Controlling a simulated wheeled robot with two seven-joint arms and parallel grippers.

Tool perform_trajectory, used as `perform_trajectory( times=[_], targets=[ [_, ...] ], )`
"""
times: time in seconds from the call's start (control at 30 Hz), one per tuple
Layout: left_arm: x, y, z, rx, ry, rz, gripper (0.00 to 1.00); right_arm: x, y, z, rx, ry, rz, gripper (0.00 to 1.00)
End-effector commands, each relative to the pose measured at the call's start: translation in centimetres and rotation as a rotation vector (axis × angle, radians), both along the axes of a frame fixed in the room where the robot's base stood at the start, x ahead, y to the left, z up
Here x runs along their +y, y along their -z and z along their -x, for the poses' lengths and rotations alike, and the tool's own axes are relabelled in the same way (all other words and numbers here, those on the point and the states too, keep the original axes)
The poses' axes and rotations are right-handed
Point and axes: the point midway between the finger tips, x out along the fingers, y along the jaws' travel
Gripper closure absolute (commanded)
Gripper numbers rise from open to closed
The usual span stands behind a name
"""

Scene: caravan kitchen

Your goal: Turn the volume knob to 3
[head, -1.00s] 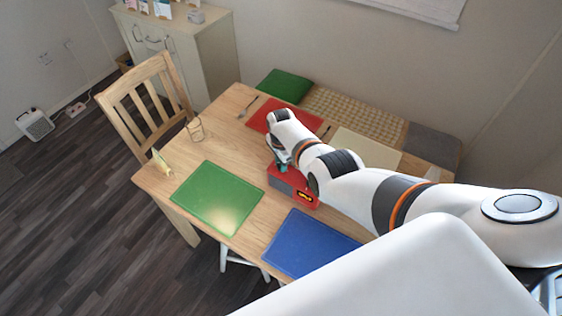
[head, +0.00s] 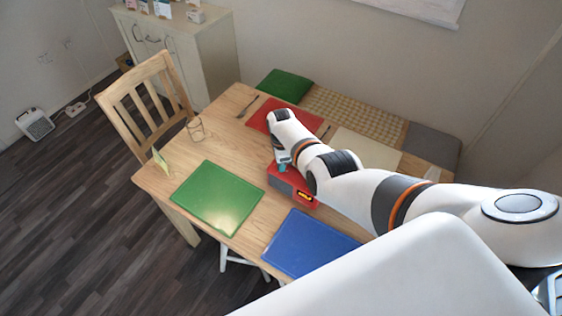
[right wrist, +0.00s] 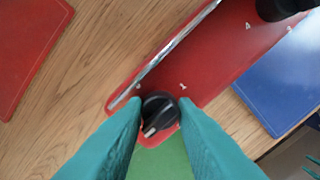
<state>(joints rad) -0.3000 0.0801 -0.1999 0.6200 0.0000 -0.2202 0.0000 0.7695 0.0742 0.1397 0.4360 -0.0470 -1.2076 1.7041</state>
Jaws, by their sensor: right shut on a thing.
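A red radio (head: 292,186) with a dark front and a small lit yellow display stands on the table, partly hidden by my right arm. In the right wrist view its red top (right wrist: 190,65) carries small white numerals, among them a 1 and a 4. A black knob (right wrist: 160,110) with a pale pointer mark sits near one end; the mark points to the lower left of the picture. My right gripper (right wrist: 159,115) has its teal fingers shut on this knob from both sides. It also shows above the radio in the head view (head: 283,166). My left gripper is out of view.
A second black knob (right wrist: 280,8) is at the radio's other end. Green (head: 217,198), blue (head: 312,243) and red (head: 262,119) mats lie around the radio. A glass (head: 196,129) and a small card (head: 161,161) stand at the table's left.

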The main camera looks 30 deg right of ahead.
Motion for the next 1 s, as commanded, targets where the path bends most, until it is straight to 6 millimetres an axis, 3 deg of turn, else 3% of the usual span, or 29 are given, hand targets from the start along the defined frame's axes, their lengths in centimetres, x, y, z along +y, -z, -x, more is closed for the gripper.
perform_trajectory(
  times=[0.1, 0.13, 0.23, 0.6, 0.8, 1.0],
  targets=[
    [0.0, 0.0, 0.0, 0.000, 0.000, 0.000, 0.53, 0.0, -0.1, -0.1, -0.002, -0.001, 0.001, 0.98],
    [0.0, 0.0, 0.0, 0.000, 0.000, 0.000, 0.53, 0.0, -0.1, -0.1, -0.002, -0.001, 0.001, 0.70],
    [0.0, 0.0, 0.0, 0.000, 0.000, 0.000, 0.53, 0.0, -0.1, -0.1, -0.001, -0.001, 0.000, 0.54],
    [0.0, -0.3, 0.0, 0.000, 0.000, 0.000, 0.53, 0.0, -0.4, 0.0, -0.001, -0.001, 0.000, 0.52],
    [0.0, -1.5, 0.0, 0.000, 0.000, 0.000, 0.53, 0.0, -3.1, 0.0, -0.004, -0.001, 0.001, 0.52],
    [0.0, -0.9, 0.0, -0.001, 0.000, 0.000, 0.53, 0.0, -5.8, -0.1, -0.006, -0.002, 0.001, 0.52]
  ],
)
